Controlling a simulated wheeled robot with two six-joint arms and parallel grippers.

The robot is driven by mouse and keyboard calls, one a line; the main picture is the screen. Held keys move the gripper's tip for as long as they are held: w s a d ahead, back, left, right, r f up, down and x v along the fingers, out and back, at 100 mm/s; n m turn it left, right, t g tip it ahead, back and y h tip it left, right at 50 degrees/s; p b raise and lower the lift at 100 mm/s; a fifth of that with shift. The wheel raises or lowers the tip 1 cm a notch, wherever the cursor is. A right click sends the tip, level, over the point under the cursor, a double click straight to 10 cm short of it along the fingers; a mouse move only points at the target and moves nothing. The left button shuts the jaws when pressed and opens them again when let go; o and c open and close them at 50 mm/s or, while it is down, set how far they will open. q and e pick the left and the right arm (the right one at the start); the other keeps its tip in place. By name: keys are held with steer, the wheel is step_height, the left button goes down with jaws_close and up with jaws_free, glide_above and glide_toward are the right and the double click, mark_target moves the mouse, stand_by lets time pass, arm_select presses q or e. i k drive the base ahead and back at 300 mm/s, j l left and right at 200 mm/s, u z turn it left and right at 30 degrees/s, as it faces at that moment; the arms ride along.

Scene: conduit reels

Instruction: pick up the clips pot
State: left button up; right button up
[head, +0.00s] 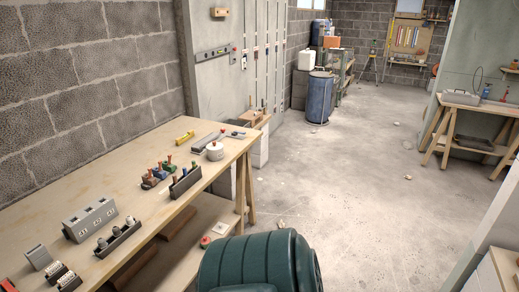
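Neither of my grippers is in view.
A yellow tool (185,137) lies at the back. A blue drum (320,98) stands beyond. The concrete floor (350,190) right of the bench is mostly clear.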

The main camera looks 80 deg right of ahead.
mark_target(216, 154)
steer(key=z, duration=2.4)
steer(key=i+l+u, duration=0.1)
steer(key=i+l, duration=0.45)
